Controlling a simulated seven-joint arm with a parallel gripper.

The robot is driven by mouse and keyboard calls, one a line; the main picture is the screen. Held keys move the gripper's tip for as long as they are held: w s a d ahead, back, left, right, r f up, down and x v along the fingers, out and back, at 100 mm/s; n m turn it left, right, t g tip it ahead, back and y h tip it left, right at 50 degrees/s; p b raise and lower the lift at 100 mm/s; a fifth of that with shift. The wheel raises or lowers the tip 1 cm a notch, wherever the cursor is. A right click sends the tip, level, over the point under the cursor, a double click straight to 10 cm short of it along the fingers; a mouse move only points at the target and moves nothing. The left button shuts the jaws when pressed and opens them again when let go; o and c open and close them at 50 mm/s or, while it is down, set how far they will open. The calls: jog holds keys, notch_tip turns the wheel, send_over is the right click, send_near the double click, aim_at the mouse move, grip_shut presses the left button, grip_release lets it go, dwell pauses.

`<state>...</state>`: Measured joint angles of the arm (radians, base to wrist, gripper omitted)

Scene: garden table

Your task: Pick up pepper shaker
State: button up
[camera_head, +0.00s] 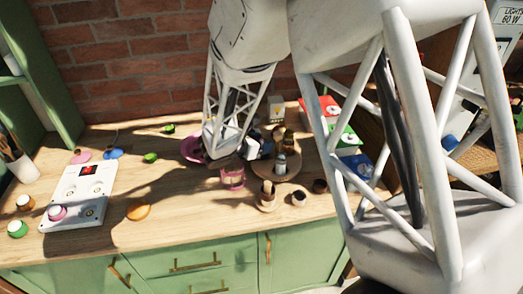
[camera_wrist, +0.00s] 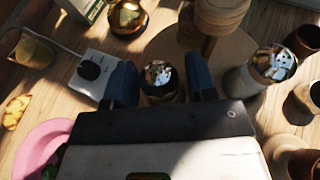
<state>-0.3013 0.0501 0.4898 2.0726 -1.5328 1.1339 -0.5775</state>
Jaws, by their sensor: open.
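In the wrist view, a shaker with a shiny rounded metal top (camera_wrist: 161,75) stands between the two blue fingers of my open gripper (camera_wrist: 161,84). Its lower body is hidden by my gripper. A second shaker, with a pale body and a holed metal top (camera_wrist: 268,66), stands to the right, outside the fingers. I cannot tell for sure which one holds pepper. In the head view, my gripper (camera_head: 260,149) is low over the left side of the round wooden board (camera_head: 289,172); a pale shaker (camera_head: 280,165) shows on the board beside it.
A stacked wooden object (camera_wrist: 218,15) and a rounded brassy object (camera_wrist: 128,18) stand beyond the fingers. A white box with a black knob (camera_wrist: 92,70) and a pink plate (camera_wrist: 40,150) lie left. A pink glass (camera_head: 232,178) and small brown cups (camera_head: 298,198) stand near the board.

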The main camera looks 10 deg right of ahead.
jog(key=c, duration=0.7)
jog(key=shift+r, duration=0.1)
jog(key=shift+c, duration=0.2)
jog(key=shift+r, duration=4.95)
